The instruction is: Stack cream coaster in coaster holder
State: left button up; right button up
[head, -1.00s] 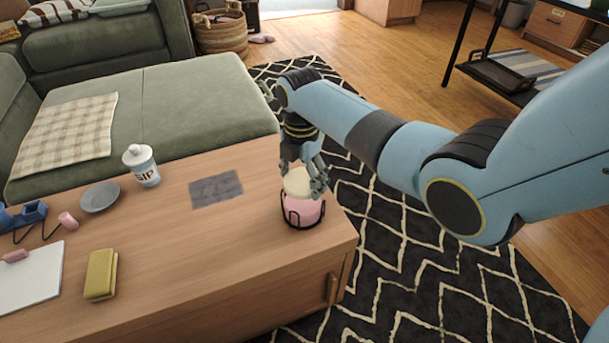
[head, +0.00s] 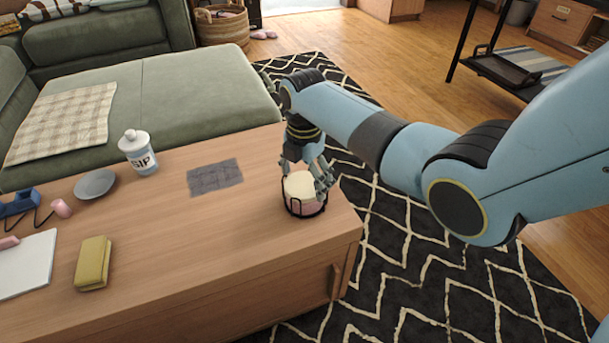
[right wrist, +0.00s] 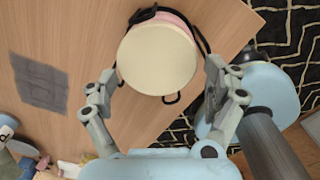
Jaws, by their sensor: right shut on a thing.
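The cream coaster (head: 299,186) is a pale round disc lying about level at the top of the coaster holder, above something pink. The coaster holder (head: 307,213) is a black wire frame near the table's right corner. My right gripper (head: 305,180) reaches down over it, shut on the cream coaster with a finger on either side. In the right wrist view the cream coaster (right wrist: 157,58) lies between the fingers, and black wire of the holder (right wrist: 172,98) shows around its edge. Whether the coaster touches the pink layer below is hidden. My left gripper is not in view.
The wooden table (head: 190,250) also bears a grey cloth square (head: 215,178), a white SIP jar (head: 138,154), a grey plate (head: 95,184), a yellow block-like item (head: 92,263) and a white notepad (head: 25,264). The table between these and the holder is clear.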

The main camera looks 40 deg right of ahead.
jog(key=shift+s+a+f, duration=0.15)
jog(key=shift+s+f, duration=0.2)
jog(key=shift+f, duration=0.2)
jog(key=o, duration=1.4)
jog(key=shift+w+f, duration=0.1)
notch_tip(320, 180, up, 13)
jog(key=shift+w, duration=0.3)
jog(key=shift+s+f, duration=0.1)
jog(key=shift+f, duration=0.05)
